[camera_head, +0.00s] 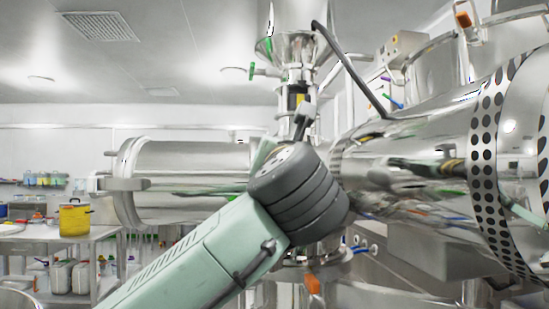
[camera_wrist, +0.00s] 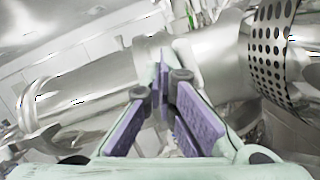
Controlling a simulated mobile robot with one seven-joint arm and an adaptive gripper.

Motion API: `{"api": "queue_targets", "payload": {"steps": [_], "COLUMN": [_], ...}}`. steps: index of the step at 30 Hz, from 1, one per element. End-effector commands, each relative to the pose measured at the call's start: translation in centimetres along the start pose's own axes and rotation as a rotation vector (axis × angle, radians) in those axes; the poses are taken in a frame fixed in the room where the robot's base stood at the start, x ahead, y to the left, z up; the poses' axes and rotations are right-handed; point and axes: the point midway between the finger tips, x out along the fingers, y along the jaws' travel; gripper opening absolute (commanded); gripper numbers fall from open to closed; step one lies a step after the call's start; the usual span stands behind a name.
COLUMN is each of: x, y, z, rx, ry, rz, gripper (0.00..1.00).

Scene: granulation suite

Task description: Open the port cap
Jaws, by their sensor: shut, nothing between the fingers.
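I cannot pick out the port cap for certain in either view. A steel funnel-topped port column (camera_head: 297,50) rises in the middle of the head view, with a green-handled valve (camera_head: 258,72) on its left side. My pale green arm with its dark grey joint covers the lower part of this column. In the wrist view my gripper (camera_wrist: 165,75) has purple pads. Its fingers come together at the far end, shut with nothing between them. Blurred steel equipment lies beyond the fingertips, and I cannot tell whether they touch it.
A large steel vessel with a perforated band (camera_head: 487,125) fills the right side. A horizontal steel cylinder (camera_head: 185,165) lies left of the column. A black hose (camera_head: 348,68) arches over the right. A bench at far left holds a yellow pot (camera_head: 75,219).

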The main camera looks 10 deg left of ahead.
Motion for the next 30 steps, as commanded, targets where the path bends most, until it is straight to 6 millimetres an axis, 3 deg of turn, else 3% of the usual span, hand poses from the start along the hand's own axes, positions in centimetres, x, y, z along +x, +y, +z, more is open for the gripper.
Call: {"api": "queue_targets", "payload": {"steps": [15,30], "x": [0.4,0.5], "y": [-3.5,-4.1], "z": [1.7,1.9], "rx": [0.301,0.345], "ry": [0.000,0.000], "rz": [-0.076,-0.087], "gripper": [0.00,0.00]}}
